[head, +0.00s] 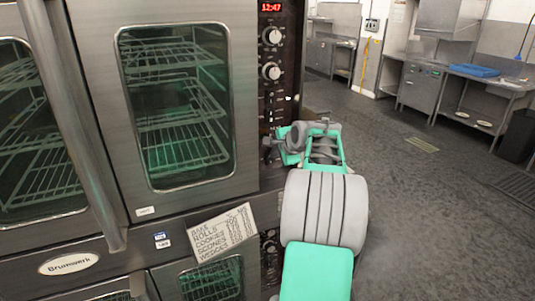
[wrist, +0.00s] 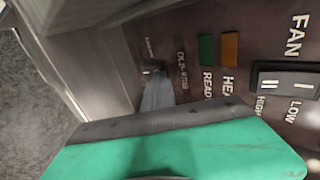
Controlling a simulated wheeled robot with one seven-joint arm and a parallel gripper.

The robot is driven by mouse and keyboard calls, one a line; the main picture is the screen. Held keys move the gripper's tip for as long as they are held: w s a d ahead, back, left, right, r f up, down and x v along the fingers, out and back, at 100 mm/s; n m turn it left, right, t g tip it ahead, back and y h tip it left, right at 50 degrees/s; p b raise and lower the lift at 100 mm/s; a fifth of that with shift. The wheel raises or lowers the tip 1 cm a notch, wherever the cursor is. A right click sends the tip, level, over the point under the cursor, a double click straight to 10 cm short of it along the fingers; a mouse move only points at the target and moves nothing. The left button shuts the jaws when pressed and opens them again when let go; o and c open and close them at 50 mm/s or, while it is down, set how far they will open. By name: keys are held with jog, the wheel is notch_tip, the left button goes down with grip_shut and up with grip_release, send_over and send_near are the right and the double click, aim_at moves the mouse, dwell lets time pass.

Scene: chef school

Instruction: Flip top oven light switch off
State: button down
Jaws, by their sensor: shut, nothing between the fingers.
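The top oven (head: 185,16) has a dark control panel (head: 285,50) along its right edge. In the wrist view the panel (wrist: 225,118) is seen close and turned sideways. A small dark switch (wrist: 152,68) sits beside blurred lettering that I cannot read clearly. My gripper (wrist: 157,93) is shut and empty, its narrow grey tip right at this switch. I cannot tell whether the tip touches it, or which way the switch is set. In the head view my gripper (head: 268,150) is at the panel's lower part, where my arm hides some of it.
A fan rocker switch (wrist: 287,80) and green (wrist: 206,50) and amber (wrist: 230,48) indicators are close by. Two round knobs (head: 271,71) are higher up. A paper sign (head: 222,231) and a long door handle (head: 75,130) are on the left. The floor (head: 430,190) to the right is clear.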

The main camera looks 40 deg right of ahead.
jog(key=shift+s+d, duration=0.25)
jog(key=shift+s, duration=0.15)
jog(key=shift+w+a+r+p, duration=0.15)
jog(key=shift+w+a+p, duration=0.15)
jog(key=shift+w+a, duration=0.15)
jog(key=shift+w+a+r, duration=0.1)
jog(key=shift+a+r, duration=0.05)
jog(key=shift+r, duration=0.15)
jog(key=shift+d+r+p, duration=0.2)
jog(key=shift+r+p, duration=0.05)
jog(key=shift+p, duration=0.15)
jog(key=shift+s, duration=0.2)
